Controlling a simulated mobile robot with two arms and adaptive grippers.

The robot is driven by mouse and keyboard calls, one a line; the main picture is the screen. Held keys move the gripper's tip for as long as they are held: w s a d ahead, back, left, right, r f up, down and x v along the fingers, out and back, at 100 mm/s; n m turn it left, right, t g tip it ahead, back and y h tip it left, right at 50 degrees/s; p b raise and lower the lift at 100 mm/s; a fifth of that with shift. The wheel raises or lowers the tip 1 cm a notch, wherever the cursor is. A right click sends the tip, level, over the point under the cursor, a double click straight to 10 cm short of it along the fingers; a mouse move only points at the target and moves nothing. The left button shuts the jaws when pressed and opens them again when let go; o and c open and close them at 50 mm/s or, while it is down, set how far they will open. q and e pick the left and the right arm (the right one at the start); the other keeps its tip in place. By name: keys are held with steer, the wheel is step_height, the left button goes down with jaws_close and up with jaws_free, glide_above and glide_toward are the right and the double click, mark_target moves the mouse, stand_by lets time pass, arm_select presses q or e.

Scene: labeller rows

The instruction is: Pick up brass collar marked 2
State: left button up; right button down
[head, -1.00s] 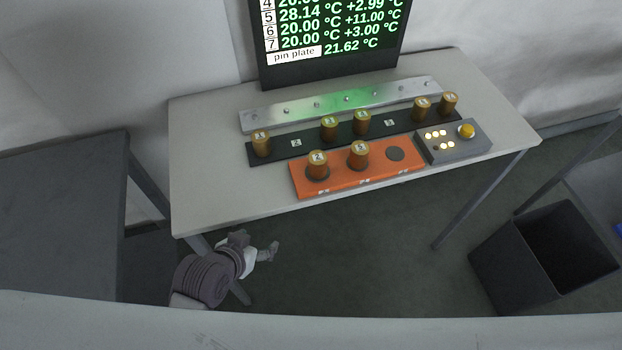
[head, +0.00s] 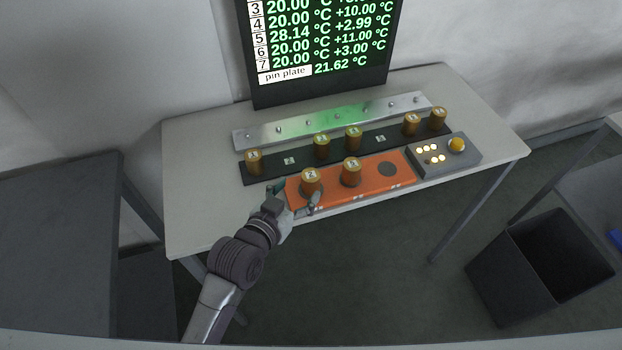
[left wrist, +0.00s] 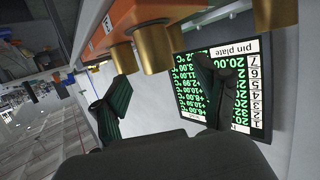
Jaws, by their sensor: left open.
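The brass collar marked 2 (head: 311,182) stands upright on the left spot of the orange plate (head: 333,192) in the head view. My left gripper (head: 297,194) is open at the plate's front left corner, with its fingers spread on the near side of this collar. In the left wrist view the open fingers (left wrist: 163,78) show with a brass collar (left wrist: 153,48) beyond and between them; its mark is not visible there. The gripper holds nothing. My right gripper is not in view.
A second collar (head: 351,172) stands close to the right on the orange plate. Behind are a black strip (head: 290,161) with several collars and a metal pin plate (head: 300,127). A grey button box (head: 443,156) is at right, a screen (head: 318,50) behind.

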mark_target(306, 183)
arm_select(q)
steer(key=shift+d+p+x, duration=0.2)
steer(key=shift+p+x, duration=0.4)
steer(key=shift+x, duration=2.6)
steer(key=shift+s, duration=0.2)
steer(key=c, duration=1.4)
